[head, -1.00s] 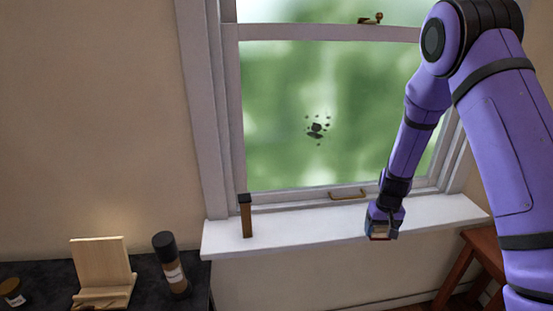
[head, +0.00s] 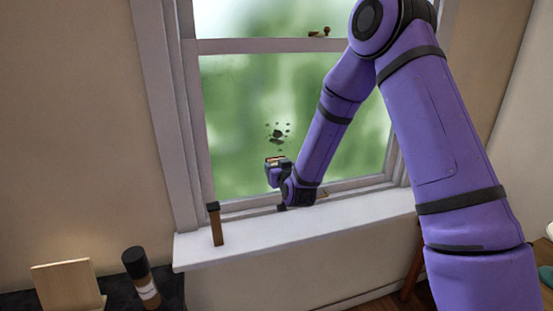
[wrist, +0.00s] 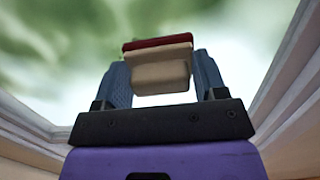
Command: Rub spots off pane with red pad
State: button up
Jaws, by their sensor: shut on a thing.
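The window pane (head: 235,110) shows blurred green beyond it. A cluster of dark spots (head: 279,134) sits on the lower pane, one large blot with small dots around it. My gripper (head: 275,163) is just below the spots in the head view. It is shut on a pad with a red face and a beige body (wrist: 160,65), which sits between two blue fingers in the wrist view. The red side points away from my wrist, toward the pane. Whether the pad touches the glass I cannot tell. The spots are not clear in the wrist view.
A brown upright bottle with a dark top (head: 215,224) stands on the white sill (head: 300,226) at left. A wooden stand (head: 67,285) and a dark-capped jar (head: 140,276) are on the dark counter at lower left. The window frame (head: 185,120) borders the pane.

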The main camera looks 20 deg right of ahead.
aim_at(268, 144)
jog(key=r, duration=0.1)
jog(key=r+t, duration=0.1)
jog(key=r, duration=0.2)
jog(key=shift+s+a, duration=0.2)
jog(key=shift+a, duration=0.15)
jog(key=shift+w, duration=2.9)
jog(key=shift+w, duration=0.85)
jog(key=shift+d, duration=0.1)
